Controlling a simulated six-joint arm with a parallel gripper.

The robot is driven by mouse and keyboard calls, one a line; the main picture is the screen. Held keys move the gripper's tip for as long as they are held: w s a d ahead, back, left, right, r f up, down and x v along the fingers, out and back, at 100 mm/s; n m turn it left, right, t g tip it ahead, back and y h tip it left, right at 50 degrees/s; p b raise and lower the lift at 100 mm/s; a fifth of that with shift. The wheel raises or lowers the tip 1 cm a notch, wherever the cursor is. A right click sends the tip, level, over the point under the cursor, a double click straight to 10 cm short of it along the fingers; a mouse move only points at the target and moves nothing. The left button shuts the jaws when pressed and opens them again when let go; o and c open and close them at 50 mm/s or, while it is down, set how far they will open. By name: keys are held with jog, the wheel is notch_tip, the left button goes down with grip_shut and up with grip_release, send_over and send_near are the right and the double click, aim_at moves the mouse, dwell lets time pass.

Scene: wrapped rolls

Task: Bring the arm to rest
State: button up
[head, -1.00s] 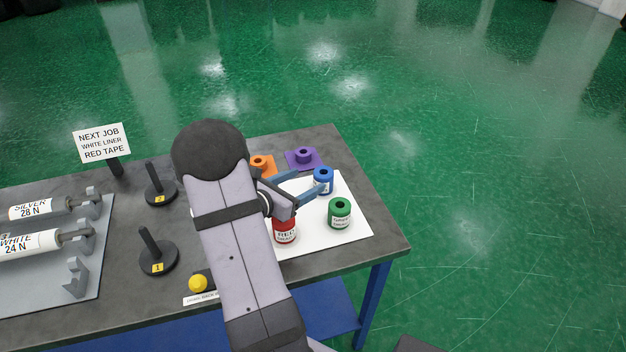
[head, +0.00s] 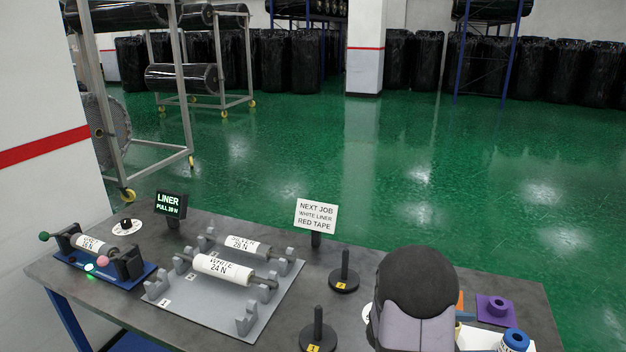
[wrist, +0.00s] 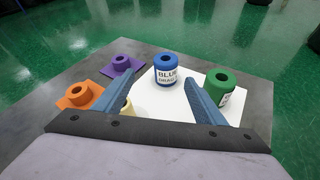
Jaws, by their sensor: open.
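My gripper (wrist: 158,85) is open and empty in the wrist view, its two blue fingers spread apart. A blue roll (wrist: 166,73) stands upright beyond the fingers on a white sheet (wrist: 150,100); no contact shows. A green roll (wrist: 219,84) stands right of the right finger. An orange piece (wrist: 77,94) and a purple piece (wrist: 122,65) lie to the left. A cream-coloured piece (wrist: 127,108) is partly hidden by the left finger. In the head view my arm's dark rounded joint hides most of the gripper; the blue roll (head: 515,340) shows at the lower right.
The table (head: 205,222) carries a grey rack (head: 215,318) with white and silver rolls, and a blue-based stand (head: 105,268) with a grey roll at left. Black posts (head: 344,272) stand left of my arm. A sign (head: 316,215) reads white liner, red tape.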

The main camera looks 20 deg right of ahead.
jog(key=w+a+r+m+t+y+p, duration=0.1)
jog(key=w+a+r+m+y+p, duration=0.15)
jog(key=w+a+m, duration=0.2)
jog(key=w+a+f+m+t+y+b, duration=0.1)
jog(key=w+a+m+y, duration=0.15)
jog(key=a, duration=0.95)
jog(key=w+a+m+t+y+b, duration=0.1)
jog(key=a+m+t+y, duration=0.2)
jog(key=a, duration=0.8)
jog(key=w+a+f+m+y+b, duration=0.1)
jog(key=w+a+m+y+b, duration=0.2)
jog(key=a, duration=0.9)
jog(key=s+a+f+g+y, duration=0.1)
jog(key=s+f, duration=0.1)
jog(key=s, duration=0.5)
jog(key=s+a+f+g+y, duration=0.1)
jog(key=s+f+y, duration=0.15)
jog(key=s, duration=0.35)
notch_tip(320, 180, down, 26)
jog(key=b, duration=2.5)
jog(key=shift+m+h, duration=0.3)
jog(key=shift+h, duration=0.15)
jog(key=shift+d+r, duration=0.1)
